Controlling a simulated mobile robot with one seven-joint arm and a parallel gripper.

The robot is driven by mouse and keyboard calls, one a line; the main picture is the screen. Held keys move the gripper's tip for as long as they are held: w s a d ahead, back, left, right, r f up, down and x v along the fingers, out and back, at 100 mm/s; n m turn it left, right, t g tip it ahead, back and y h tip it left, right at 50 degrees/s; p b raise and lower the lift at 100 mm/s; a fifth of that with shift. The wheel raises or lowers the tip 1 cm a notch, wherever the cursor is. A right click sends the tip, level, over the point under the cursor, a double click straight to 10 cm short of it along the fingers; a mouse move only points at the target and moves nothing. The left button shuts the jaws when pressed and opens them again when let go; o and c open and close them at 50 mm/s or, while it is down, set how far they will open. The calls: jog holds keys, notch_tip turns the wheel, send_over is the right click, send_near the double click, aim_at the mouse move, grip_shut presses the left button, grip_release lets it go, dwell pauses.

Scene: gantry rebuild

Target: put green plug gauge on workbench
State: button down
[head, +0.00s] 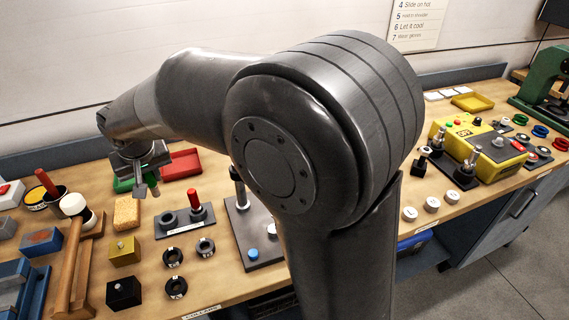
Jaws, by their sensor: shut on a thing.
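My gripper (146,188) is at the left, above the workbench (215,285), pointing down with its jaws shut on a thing. A green shape (122,185) shows just left of the fingers. I take it for the green plug gauge, but it is small and partly covered by the gripper, so its outline and tilt cannot be told. A dark stand (172,232) on the bench in front of the gripper holds a red-handled gauge (195,199) upright, with an open ring socket beside it.
A red tray (180,165) lies behind the gripper. A yellow sponge block (127,213), brass block (123,251), black block (123,292), several black rings (173,257) and a mallet (75,240) crowd the left. My arm hides the bench's middle.

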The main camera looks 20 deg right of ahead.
notch_tip(320, 180, up, 5)
jog(key=shift+r, duration=0.1)
jog(key=w+d+m+h, duration=0.3)
jog(key=d+m, duration=0.5)
jog(key=d, duration=2.9)
jog(key=s+d+m+g+h, duration=0.1)
jog(key=s+d+m, duration=0.1)
jog(key=s+d, duration=0.35)
jog(key=s+d+m, duration=0.2)
jog(key=d, duration=0.6)
jog(key=s+d+m+g+h, duration=0.1)
jog(key=s+d+m, duration=0.15)
jog(key=d, duration=0.45)
jog(key=s+d+m+g, duration=0.1)
jog(key=s+d+m, duration=0.1)
jog(key=s+d, duration=0.5)
jog(key=s+d+m, duration=0.2)
jog(key=s+d, duration=0.3)
jog(key=s, duration=0.5)
jog(key=shift+n, duration=0.25)
jog(key=shift+w+a+f, duration=0.45)
jog(key=shift+w+f, duration=1.55)
jog(key=shift+f, duration=0.75)
jog(key=shift+w+a+f, duration=0.4)
jog(key=shift+w+f, duration=1.65)
jog(key=shift+f, duration=0.75)
jog(key=shift+w+a+f, duration=0.45)
jog(key=shift+w+f, duration=1.55)
jog(key=shift+f, duration=0.75)
